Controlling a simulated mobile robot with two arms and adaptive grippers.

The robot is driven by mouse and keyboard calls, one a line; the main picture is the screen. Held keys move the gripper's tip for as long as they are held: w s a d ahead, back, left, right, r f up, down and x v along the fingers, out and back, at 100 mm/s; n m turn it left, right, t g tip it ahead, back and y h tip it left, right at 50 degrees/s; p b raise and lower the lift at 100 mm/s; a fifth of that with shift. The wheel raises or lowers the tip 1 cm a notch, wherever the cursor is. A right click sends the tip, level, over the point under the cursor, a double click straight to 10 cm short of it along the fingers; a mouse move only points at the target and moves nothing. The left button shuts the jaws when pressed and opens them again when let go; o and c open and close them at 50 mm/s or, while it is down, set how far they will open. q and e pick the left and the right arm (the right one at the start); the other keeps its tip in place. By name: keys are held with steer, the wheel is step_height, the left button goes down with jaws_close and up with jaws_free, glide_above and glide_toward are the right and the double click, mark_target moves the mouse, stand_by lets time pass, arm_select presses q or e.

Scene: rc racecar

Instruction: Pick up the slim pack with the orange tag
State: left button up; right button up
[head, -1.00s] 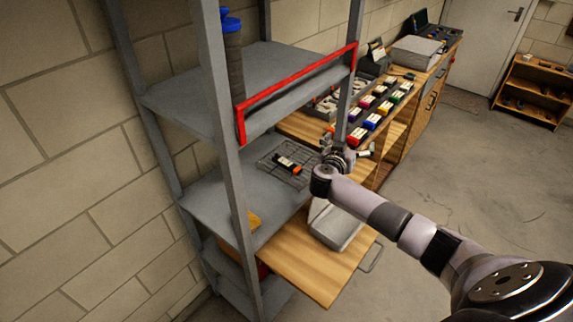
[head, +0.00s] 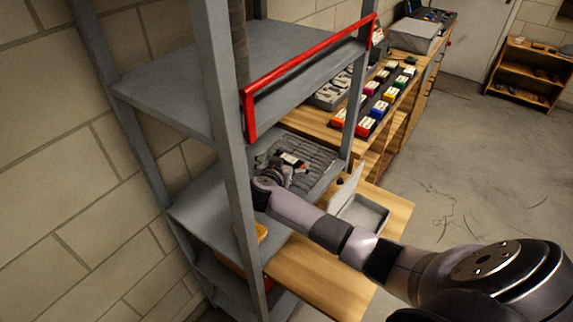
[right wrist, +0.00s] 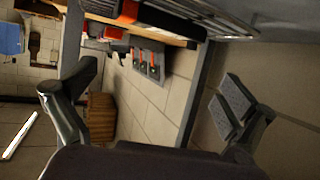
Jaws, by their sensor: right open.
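The slim pack (head: 291,159), dark with a white label, lies on a wire rack (head: 325,160) on the middle shelf in the head view. Its orange tag is hard to make out now. My right gripper (head: 283,171) is at the near side of the pack, in over the rack, and partly covers it. In the right wrist view my right gripper (right wrist: 155,108) is open, its two fingers wide apart with nothing between them. A black and orange-red object (right wrist: 128,10) shows at that view's top edge; I cannot tell whether it is the pack. My left gripper is not in view.
A grey shelf post (head: 228,180) stands left of my arm. A red-edged upper shelf (head: 300,70) hangs above the rack. A yellow item (head: 262,232) lies nearer. A grey open box (head: 364,214) sits on the wooden surface. Colored boxes (head: 375,110) line the bench behind.

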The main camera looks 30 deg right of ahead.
mark_target(288, 159)
steer(key=shift+w+d+f+b, duration=0.25)
steer(key=shift+w+f+b, duration=0.1)
steer(key=shift+w+f, duration=0.8)
steer(key=shift+w+d+f, duration=0.15)
steer(key=shift+w+d, duration=0.4)
steer(key=shift+d, duration=0.35)
steer(key=x, duration=0.4)
steer(key=shift+w+f, duration=0.15)
steer(key=shift+w, duration=0.1)
steer(key=shift+s, duration=0.1)
steer(key=shift+c, duration=0.4)
steer(key=c, duration=1.5)
steer(key=shift+s+a+f, duration=0.1)
steer(key=shift+s, duration=0.05)
jaws_close()
